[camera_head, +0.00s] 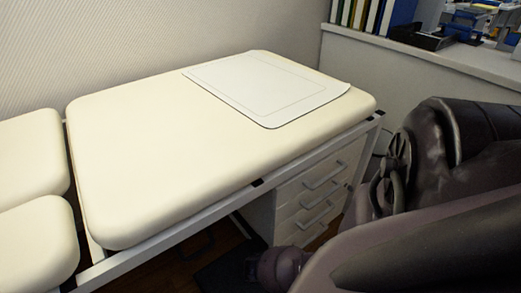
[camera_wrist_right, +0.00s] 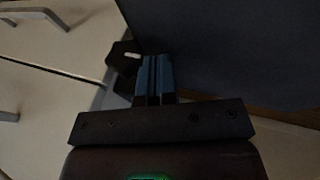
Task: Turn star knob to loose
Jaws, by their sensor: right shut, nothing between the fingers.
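I cannot make out a star knob for certain in either view. In the right wrist view a small black object (camera_wrist_right: 123,52) with a pale spot sits just left of my right fingertips. It may be a knob, but its shape is too dark to tell, and I cannot tell whether the fingers touch it. My right gripper (camera_wrist_right: 154,62) has blue-grey fingers that are shut with nothing between them. In the head view my right arm fills the lower right, and its gripper is hidden. My left gripper is in neither view.
A cream padded treatment table (camera_head: 170,150) on a white metal frame carries a white sheet (camera_head: 265,85). White drawers (camera_head: 318,195) with grey handles stand below its right end. A counter (camera_head: 470,62) with folders and office items is at the back right.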

